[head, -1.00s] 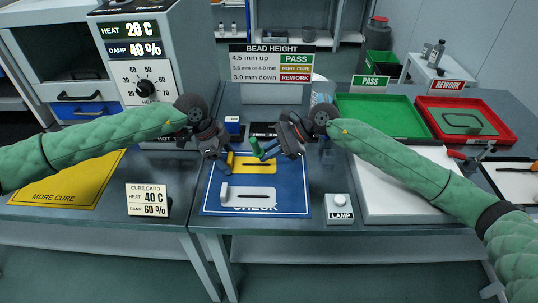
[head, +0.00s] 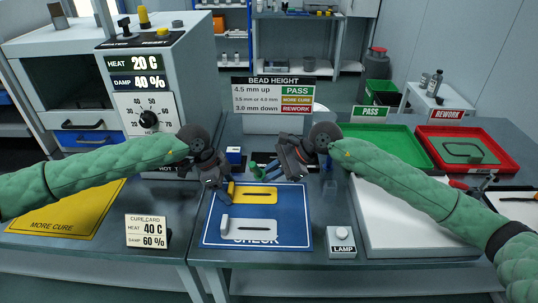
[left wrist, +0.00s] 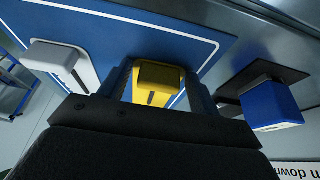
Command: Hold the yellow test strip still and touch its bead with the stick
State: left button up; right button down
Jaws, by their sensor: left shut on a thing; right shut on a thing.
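The yellow test strip (head: 256,196) lies on the upper part of the blue check mat (head: 290,230). My left gripper (head: 226,192) is shut on the raised block at its left end. My right gripper (head: 283,172) is above the far right of the strip, shut on the green stick (head: 257,172). The stick's tip looks apart from the strip.
A grey-white strip (head: 253,229) lies in front on the mat. A blue block (head: 234,155) stands behind. The lamp button box (head: 341,241) is right of the mat. The bead height sign (head: 273,97) stands behind; green (head: 375,134) and red (head: 492,152) trays are at right.

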aim_at(261, 195)
jog(key=shift+r+t+h, duration=0.3)
jog(key=shift+r+t, duration=0.05)
jog(key=shift+t, duration=0.15)
jog(key=shift+f, duration=2.9)
jog(key=shift+f, duration=0.35)
pick_arm(q)
jog(key=shift+r, duration=0.1)
pick_arm(e)
jog(key=shift+s+f, duration=0.15)
jog(key=shift+f, duration=0.25)
jog(key=shift+r, duration=0.15)
jog(key=shift+r, duration=3.6)
